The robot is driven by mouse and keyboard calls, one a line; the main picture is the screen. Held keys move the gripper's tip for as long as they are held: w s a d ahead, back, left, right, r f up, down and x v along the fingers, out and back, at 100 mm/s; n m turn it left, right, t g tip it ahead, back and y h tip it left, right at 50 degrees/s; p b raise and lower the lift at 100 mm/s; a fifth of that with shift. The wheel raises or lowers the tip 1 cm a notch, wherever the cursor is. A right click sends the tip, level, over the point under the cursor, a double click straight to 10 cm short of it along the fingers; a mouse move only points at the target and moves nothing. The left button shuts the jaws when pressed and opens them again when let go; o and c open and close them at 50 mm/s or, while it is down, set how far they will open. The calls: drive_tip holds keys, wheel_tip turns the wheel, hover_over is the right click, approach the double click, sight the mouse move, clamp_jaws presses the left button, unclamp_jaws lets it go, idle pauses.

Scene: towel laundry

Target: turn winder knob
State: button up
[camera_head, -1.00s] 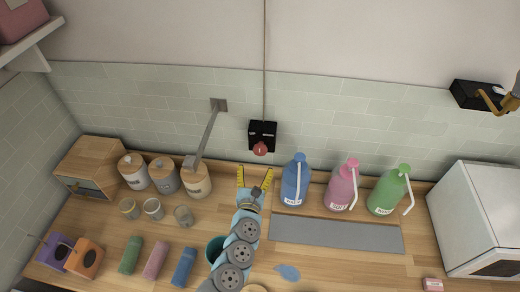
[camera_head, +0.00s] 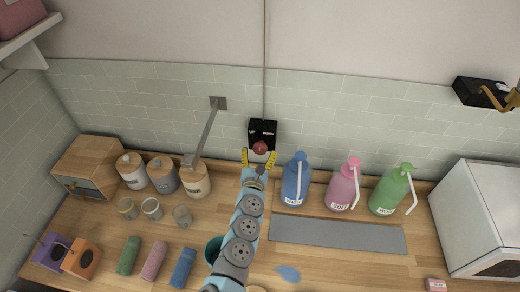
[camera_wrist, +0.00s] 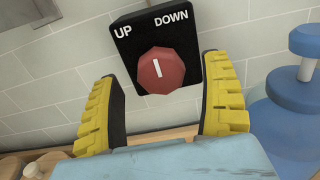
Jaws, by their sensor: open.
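The winder knob (camera_wrist: 160,71) is red and faceted with a white line that looks upright. It sits on a black box (camera_wrist: 185,30) marked UP on the left and DOWN on the right. In the head view the knob (camera_head: 260,147) and its box (camera_head: 263,128) are on the tiled wall, with a cord rising above. My gripper (camera_head: 259,157) is open just below and in front of the knob. In the wrist view its yellow ribbed fingers (camera_wrist: 162,112) stand apart to the left and right, with the knob between and beyond them. I see no contact with the knob.
A grey wall-mounted bar (camera_head: 206,135) and lidded canisters (camera_head: 195,182) stand to the left. Blue (camera_head: 296,182), pink (camera_head: 342,187) and green (camera_head: 389,191) pump bottles stand to the right. A black box with a brass crank (camera_head: 483,93) is at the far right.

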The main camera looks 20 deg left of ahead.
drive_tip(key=shift+b+x, duration=0.4)
drive_tip(key=shift+x, duration=0.7)
drive_tip(key=shift+w+a, duration=0.1)
drive_tip(key=shift+w, duration=0.25)
drive_tip(key=c, duration=1.2)
drive_tip(key=shift+o, duration=0.2)
